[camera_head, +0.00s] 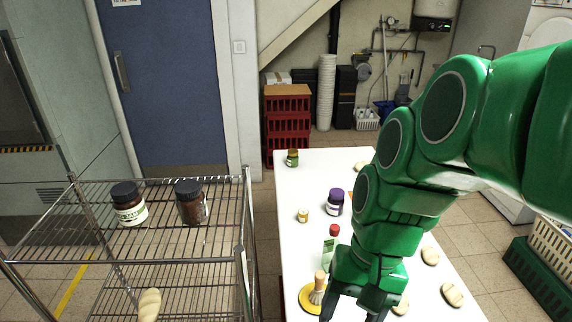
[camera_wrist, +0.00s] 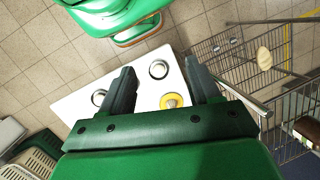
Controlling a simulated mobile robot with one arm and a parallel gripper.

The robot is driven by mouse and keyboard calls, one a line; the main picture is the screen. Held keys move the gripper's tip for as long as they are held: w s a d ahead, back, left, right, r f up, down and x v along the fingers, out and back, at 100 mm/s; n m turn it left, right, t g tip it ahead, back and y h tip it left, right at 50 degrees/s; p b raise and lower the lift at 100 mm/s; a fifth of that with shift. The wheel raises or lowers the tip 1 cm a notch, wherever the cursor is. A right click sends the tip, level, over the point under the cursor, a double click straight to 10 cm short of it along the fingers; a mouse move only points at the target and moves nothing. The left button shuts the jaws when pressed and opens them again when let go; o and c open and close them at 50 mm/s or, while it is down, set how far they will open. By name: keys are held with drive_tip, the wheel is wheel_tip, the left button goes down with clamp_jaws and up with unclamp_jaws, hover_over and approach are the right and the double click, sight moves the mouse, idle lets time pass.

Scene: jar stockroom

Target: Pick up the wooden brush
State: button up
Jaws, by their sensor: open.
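The wooden brush (camera_head: 318,287) has a light wooden handle and appears to stand upright on a yellow disc (camera_head: 304,301) near the front left edge of the white table (camera_head: 300,240). In the wrist view the yellow disc (camera_wrist: 164,103) shows between the fingers, nearer the right one; the brush is too small to make out clearly there. My gripper (camera_head: 353,312) is open and empty, its fingers pointing down just right of the brush in the head view. The fingers (camera_wrist: 160,75) are spread apart in the wrist view. Their tips are cut off at the head view's bottom edge.
A red-capped bottle (camera_head: 331,250) stands just behind the brush. A purple-lidded jar (camera_head: 335,203), a small jar (camera_head: 303,215) and a green jar (camera_head: 292,158) stand farther back. Bread rolls (camera_head: 452,294) lie right of my arm. A wire rack (camera_head: 150,250) with two dark-lidded jars stands left.

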drive_tip(key=w+m+t+y, duration=0.4)
drive_tip(key=w+m+y, duration=0.5)
drive_tip(key=w+m, duration=0.7)
drive_tip(key=w+d+r+m+t+y, duration=0.15)
drive_tip(key=w+d+m+t, duration=0.25)
drive_tip(key=w+d, duration=0.4)
hover_over(312, 291)
drive_tip(key=shift+y, duration=0.25)
drive_tip(key=shift+s+f, duration=0.15)
drive_tip(key=shift+f, duration=14.95)
drive_tip(key=shift+c, duration=0.2)
clamp_jaws()
